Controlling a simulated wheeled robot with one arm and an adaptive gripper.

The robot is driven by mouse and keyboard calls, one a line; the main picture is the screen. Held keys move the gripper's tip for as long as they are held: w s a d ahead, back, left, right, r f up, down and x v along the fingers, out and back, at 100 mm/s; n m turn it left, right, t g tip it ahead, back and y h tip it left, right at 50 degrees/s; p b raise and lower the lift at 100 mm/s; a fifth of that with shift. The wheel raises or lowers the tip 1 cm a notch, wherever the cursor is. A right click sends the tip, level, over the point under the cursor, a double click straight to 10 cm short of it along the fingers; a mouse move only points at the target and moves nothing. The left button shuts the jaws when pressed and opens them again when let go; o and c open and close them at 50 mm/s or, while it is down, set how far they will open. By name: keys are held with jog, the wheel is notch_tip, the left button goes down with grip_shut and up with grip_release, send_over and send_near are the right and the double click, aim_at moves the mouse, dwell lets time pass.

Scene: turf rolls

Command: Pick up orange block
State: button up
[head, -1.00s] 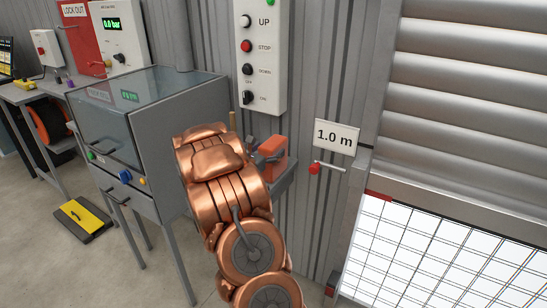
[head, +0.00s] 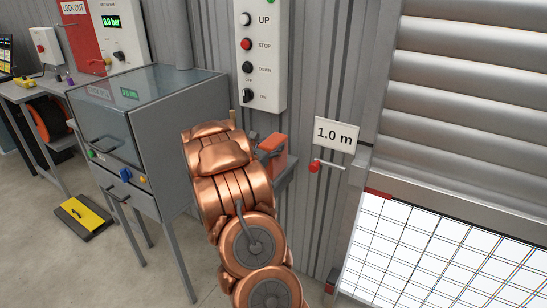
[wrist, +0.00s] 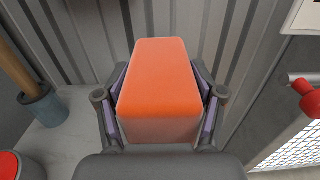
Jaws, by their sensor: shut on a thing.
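The orange block (wrist: 158,75) fills the middle of the wrist view, with one gripper finger on each side of it. My gripper (wrist: 160,110) is shut on it. In the head view the orange block (head: 273,152) shows just right of my copper-coloured arm, near the corrugated wall and over a small grey shelf (head: 284,178). The gripper (head: 268,153) is partly hidden there by my arm. I cannot tell whether the block touches the shelf.
A control panel (head: 262,55) with buttons is on the wall above. A red-knobbed lever (head: 315,166) sticks out to the right under a "1.0 m" sign (head: 336,134). A grey glass-topped cabinet (head: 150,135) stands left. A blue-grey cup (wrist: 40,104) with a wooden handle stands left of the block.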

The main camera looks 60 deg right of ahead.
jog(key=c, duration=0.4)
jog(key=shift+r, duration=0.1)
